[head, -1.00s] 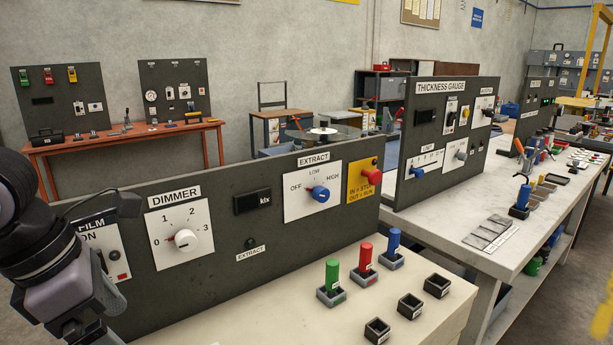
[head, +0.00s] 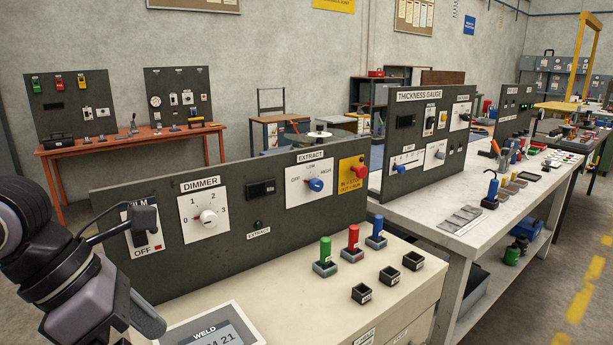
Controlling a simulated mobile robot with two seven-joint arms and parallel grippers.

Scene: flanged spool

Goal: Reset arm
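My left arm (head: 75,280) stands large at the left edge, with its dark ring joints and grey links in front of the control panel. A dark end part (head: 143,217) reaches out from behind it and overlaps the film switch plate (head: 143,243) in the picture. This looks like part of my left gripper, but its fingers cannot be made out, nor whether it touches the plate. The plate's "OFF" label shows below a dark switch. My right arm and gripper are not in view.
The dark panel also carries a dimmer knob (head: 208,217), an extract knob (head: 316,184) and a red button (head: 360,171). Green (head: 325,249), red (head: 353,237) and blue (head: 376,226) pegs stand in holders on the bench. A weld display (head: 212,333) shows at the bottom.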

